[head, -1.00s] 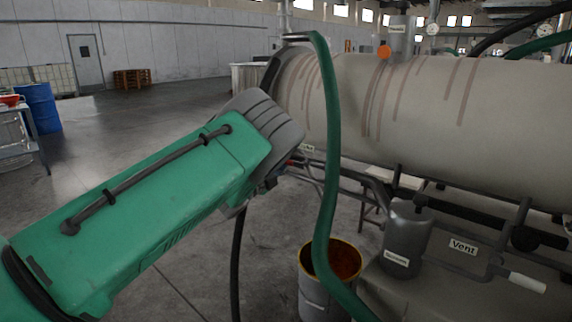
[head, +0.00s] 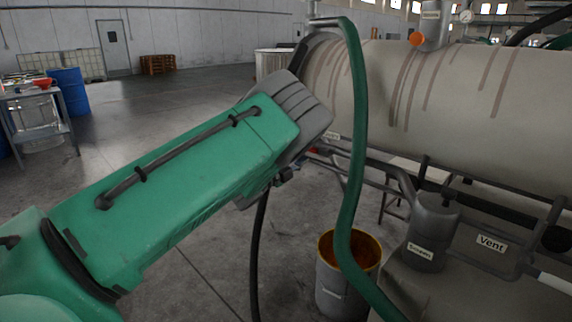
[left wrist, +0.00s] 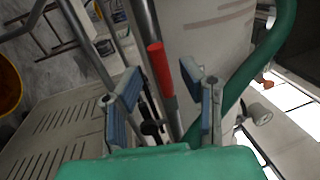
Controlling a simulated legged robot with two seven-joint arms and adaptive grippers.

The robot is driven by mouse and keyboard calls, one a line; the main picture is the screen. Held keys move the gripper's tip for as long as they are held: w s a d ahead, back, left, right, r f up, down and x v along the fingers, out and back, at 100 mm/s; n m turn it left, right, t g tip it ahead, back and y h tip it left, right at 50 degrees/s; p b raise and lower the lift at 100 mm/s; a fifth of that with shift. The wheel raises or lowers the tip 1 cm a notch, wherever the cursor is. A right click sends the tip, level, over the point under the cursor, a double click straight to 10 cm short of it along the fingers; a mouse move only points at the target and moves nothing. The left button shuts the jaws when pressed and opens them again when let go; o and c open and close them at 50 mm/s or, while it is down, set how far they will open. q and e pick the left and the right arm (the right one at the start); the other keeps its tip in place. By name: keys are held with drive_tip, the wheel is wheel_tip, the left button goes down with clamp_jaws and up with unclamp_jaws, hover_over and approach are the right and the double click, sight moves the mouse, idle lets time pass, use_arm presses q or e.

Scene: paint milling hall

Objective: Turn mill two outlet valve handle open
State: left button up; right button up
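A red valve handle (left wrist: 160,68) on a grey bar shows in the left wrist view, between and beyond the fingers of my left gripper (left wrist: 160,84). The gripper is open, its blue-grey pads apart, and does not visibly touch the handle. In the head view only a small red tip (head: 314,150) shows past my green left arm, beside the pipework under the tank; my arm hides the gripper's fingers. I cannot read a label naming this valve as the mill two outlet. My right gripper is in neither view.
A large beige tank (head: 460,90) fills the right side. A green hose (head: 356,120) hangs in front of it beside my wrist. A yellow-rimmed bucket (head: 340,285), a grey canister (head: 432,230) and a Vent sign (head: 491,243) stand lower right. Open floor lies left.

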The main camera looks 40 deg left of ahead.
use_arm(q)
drive_tip(key=v, duration=0.9)
drive_tip(key=shift+a+f, duration=0.15)
drive_tip(key=shift+a, duration=0.15)
drive_tip(key=shift+s, duration=0.15)
drive_tip(key=s+d+f+n+g+y, duration=0.1)
drive_tip(key=s+d+f+n+g, duration=0.25)
drive_tip(key=f, duration=0.45)
drive_tip(key=s+d+f+n+g+y, duration=0.25)
drive_tip(key=s+f+n, duration=0.25)
drive_tip(key=f, duration=0.3)
drive_tip(key=s+d+f+n+g+y, duration=0.1)
drive_tip(key=s+d+f+n+g, duration=0.1)
drive_tip(key=s+f+n+g, duration=0.4)
drive_tip(key=s+d+f+n+g+h, duration=0.1)
drive_tip(key=s+d+f+n+g, duration=0.1)
drive_tip(key=s+d, duration=0.5)
drive_tip(key=s+d+f+n+g+h, duration=0.2)
drive_tip(key=s+d+f+g, duration=0.3)
drive_tip(key=s, duration=1.1)
drive_tip(key=d+f, duration=0.1)
drive_tip(key=d, duration=0.1)
drive_tip(key=shift+d+f+g, duration=0.25)
drive_tip(key=shift+f+g, duration=0.05)
